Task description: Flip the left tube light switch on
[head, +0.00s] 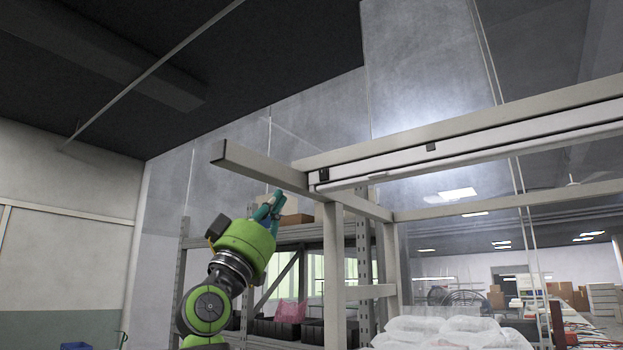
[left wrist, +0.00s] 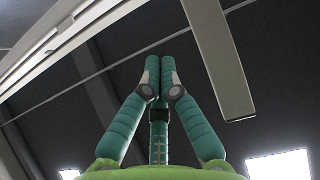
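A long white tube light (head: 470,155) runs along the underside of a grey overhead beam. A small black switch-like part (head: 323,175) sits near its left end, and another small dark part (head: 431,147) sits further right. My left gripper (head: 272,203) is raised below and left of the light's left end, apart from it. In the left wrist view the teal fingers (left wrist: 160,66) meet at their tips with nothing between them. The white light fixture (left wrist: 55,42) crosses that view's upper left; no switch can be made out there. My right gripper is not in view.
A grey frame beam end (head: 245,163) juts out just above my left gripper; a beam also shows in the left wrist view (left wrist: 218,58). An upright post (head: 335,270) and shelving (head: 300,235) with boxes stand right of the arm. Space left of the arm is open.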

